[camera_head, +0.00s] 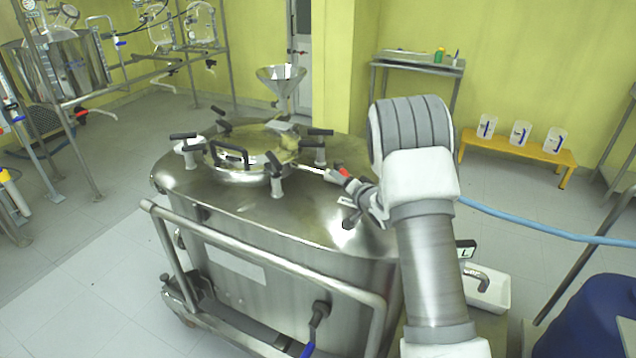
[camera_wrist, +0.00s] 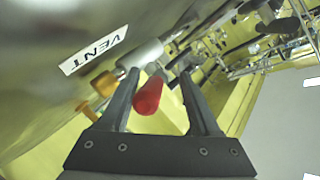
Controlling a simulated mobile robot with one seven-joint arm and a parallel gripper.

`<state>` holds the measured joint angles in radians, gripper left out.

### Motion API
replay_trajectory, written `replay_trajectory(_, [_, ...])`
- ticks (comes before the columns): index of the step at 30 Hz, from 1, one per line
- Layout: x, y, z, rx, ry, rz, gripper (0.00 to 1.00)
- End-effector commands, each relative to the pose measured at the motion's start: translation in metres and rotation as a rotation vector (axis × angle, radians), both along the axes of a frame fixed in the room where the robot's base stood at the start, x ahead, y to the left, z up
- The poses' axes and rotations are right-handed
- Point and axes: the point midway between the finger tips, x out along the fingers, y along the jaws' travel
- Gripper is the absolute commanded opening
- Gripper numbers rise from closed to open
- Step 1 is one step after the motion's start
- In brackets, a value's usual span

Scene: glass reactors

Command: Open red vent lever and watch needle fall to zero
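The red vent lever (camera_wrist: 148,97) shows in the wrist view as a short red rod end-on, beside a white label reading VENT (camera_wrist: 93,50). My gripper (camera_wrist: 160,75) has its two dark fingers apart, one on each side of the lever. A gap shows at the right finger; the left finger is close, and I cannot tell if it touches. In the head view my gripper reaches down to the steel vessel's (camera_head: 225,270) right side, with the red lever (camera_head: 343,171) at its tip. I make out no gauge needle in either view.
The vessel's domed lid has several black-handled clamps (camera_head: 275,165) and a steel funnel (camera_head: 281,77). A tubular rail (camera_head: 250,265) runs along its front. A blue hose (camera_head: 540,228) crosses at right. A yellow bench (camera_head: 520,147) holds plastic jugs. Floor at lower left is clear.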

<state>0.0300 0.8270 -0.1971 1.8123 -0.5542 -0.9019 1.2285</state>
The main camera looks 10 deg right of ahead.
Motion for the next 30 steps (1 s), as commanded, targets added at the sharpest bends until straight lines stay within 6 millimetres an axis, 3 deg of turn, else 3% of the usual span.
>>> replay_trajectory(30, [0.011,0.04,0.002,-0.003,-0.001,-0.446,0.61])
